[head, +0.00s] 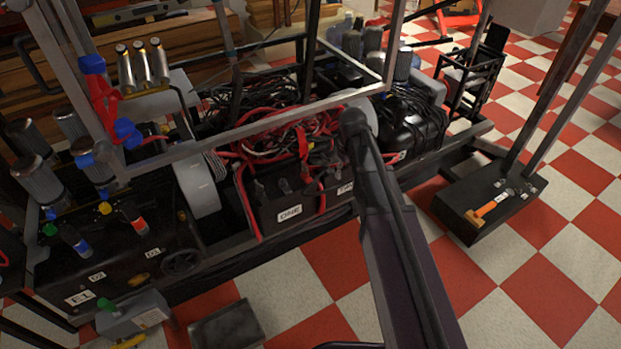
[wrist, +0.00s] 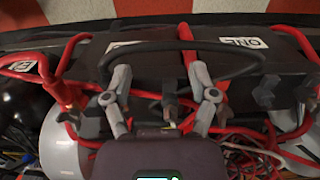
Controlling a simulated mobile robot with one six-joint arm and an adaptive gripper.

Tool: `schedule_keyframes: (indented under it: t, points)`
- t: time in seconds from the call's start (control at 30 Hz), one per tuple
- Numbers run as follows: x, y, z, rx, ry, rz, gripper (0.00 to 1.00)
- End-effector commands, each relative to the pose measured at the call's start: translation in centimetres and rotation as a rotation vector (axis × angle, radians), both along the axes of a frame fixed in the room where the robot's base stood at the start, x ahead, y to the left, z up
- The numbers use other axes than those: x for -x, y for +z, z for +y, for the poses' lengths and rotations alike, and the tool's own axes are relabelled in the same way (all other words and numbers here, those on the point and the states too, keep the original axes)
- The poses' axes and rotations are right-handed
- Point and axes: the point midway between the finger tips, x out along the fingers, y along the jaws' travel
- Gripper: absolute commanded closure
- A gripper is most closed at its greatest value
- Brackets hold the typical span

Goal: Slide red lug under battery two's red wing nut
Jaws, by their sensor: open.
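Battery two is a black case (wrist: 150,72) in the middle of the wrist view, with its white label upside down and partly cut off. In the head view my arm covers part of its label (head: 345,188). My gripper (wrist: 163,78) is open over its terminal side. A grey terminal post (wrist: 169,106) stands between the two fingers, touching neither as far as I can see. A thick red cable (wrist: 66,92) with a copper-coloured end lies left of the left finger. Another red cable (wrist: 195,75) passes by the right finger. I cannot make out the red wing nut or lug clearly.
Battery one (wrist: 265,65) stands right of battery two. A black cable (wrist: 185,45) arches across just beyond the fingertips. Tangled wires (head: 290,135) fill the space behind the batteries. A metal frame (head: 250,124) crosses above.

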Motion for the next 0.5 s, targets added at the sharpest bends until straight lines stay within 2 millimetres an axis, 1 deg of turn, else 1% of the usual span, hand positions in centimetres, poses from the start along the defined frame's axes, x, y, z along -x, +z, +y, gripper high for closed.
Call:
schedule_keyframes:
  t: [0.03,0.5]
  points:
    - [0.6,0.0,0.7,-0.001,0.003,-0.001,0.26]
    - [4.0,0.0,6.0,-0.001,0.003,-0.007,0.26]
